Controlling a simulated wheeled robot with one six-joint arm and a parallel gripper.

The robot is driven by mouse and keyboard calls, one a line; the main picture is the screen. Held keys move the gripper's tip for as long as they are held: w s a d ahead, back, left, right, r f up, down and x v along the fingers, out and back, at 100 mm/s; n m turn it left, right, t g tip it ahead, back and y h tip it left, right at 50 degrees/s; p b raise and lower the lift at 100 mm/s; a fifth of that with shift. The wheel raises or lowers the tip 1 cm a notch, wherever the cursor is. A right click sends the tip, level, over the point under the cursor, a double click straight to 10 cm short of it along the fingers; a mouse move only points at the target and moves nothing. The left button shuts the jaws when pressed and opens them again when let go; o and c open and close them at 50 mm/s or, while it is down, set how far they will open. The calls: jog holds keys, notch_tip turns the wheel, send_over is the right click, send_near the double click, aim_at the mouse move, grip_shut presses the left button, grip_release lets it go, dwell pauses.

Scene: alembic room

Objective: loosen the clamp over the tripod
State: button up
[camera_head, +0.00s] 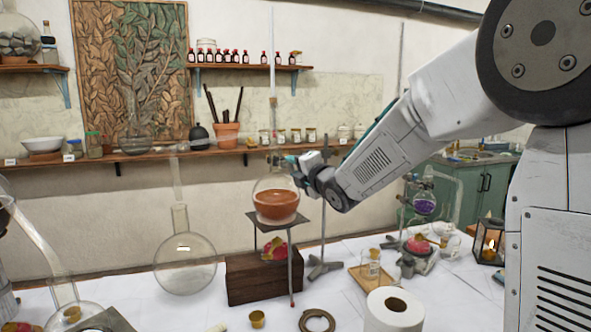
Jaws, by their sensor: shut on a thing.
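A thin upright stand rod (323,225) with a dark foot stands just right of the tripod. My gripper (291,161) reaches in from the right at the height of the flask neck. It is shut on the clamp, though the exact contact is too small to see.
The wooden block (257,283) stands on the white table. A large empty flask (185,265) is to the left. A paper roll (394,308), a cork ring (317,321) and a wooden tray (365,280) lie in front and right. A purple flask (425,203) stands farther right.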

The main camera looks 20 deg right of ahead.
jog(key=n, duration=0.6)
jog(key=shift+a, duration=0.1)
jog(key=shift+n, duration=0.3)
dwell(0.3)
jog(key=o, duration=1)
jog(key=v, duration=0.7)
jog(key=shift+s, duration=0.4)
